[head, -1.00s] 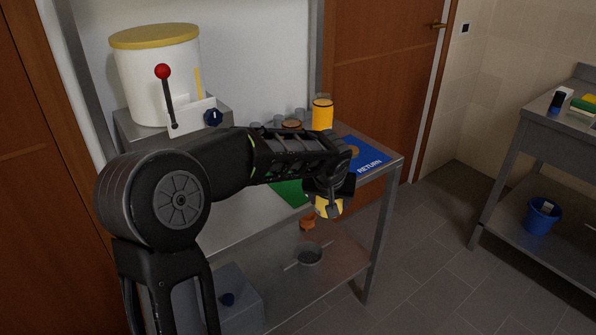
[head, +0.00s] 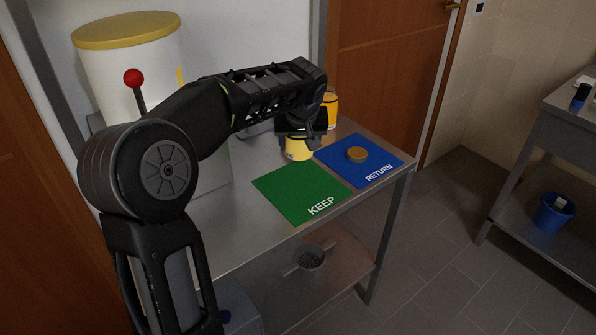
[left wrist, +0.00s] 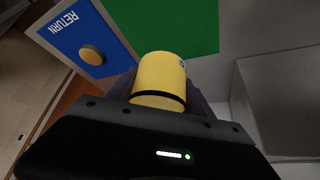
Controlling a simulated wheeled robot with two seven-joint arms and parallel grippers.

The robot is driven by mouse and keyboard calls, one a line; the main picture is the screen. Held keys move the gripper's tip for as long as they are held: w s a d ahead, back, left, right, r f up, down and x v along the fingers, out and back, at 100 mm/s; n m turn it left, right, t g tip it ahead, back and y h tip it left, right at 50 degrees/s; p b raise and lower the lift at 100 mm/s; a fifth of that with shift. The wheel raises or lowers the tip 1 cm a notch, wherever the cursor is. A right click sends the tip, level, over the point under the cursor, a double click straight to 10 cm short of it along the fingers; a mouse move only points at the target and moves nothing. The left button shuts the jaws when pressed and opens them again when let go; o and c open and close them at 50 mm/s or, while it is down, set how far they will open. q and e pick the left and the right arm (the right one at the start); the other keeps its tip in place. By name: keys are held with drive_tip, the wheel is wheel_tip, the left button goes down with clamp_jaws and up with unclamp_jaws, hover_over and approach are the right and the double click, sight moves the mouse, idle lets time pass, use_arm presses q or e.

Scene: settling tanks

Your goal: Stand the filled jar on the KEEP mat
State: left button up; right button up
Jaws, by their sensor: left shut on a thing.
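My left gripper (head: 299,138) is shut on a yellow jar (head: 299,149), with its fingers on either side. The jar hangs below the gripper near the far edge of the green KEEP mat (head: 295,192); I cannot tell its exact height. In the left wrist view the yellow jar (left wrist: 160,76) shows a dark band near the gripper, and the green KEEP mat (left wrist: 180,22) lies beyond it. The KEEP mat's visible part is bare. My right gripper is not in view.
The blue RETURN mat (head: 367,172) lies to the right, with a round brown-topped thing (head: 357,154) on it. An orange jar (head: 332,110) stands behind my gripper. A white tank with yellow lid (head: 127,30) and a red-knobbed lever (head: 134,77) are at left.

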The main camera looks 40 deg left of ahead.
use_arm(q)
drive_tip(key=shift+w+a, duration=0.2)
drive_tip(key=shift+w, duration=0.05)
drive_tip(key=shift+s+d+r, duration=0.15)
drive_tip(key=shift+s+d, duration=0.1)
drive_tip(key=shift+s, duration=0.05)
hover_over(299, 179)
drive_tip(key=s+d, duration=0.1)
drive_tip(key=s, duration=0.1)
drive_tip(key=shift+w+d+f, duration=0.1)
drive_tip(key=shift+f, duration=1.5)
drive_tip(key=shift+d+f, duration=0.1)
drive_tip(key=shift+f, duration=1.45)
drive_tip(key=shift+f, duration=1.9)
drive_tip(key=shift+f, duration=0.2)
drive_tip(key=o, duration=1.7)
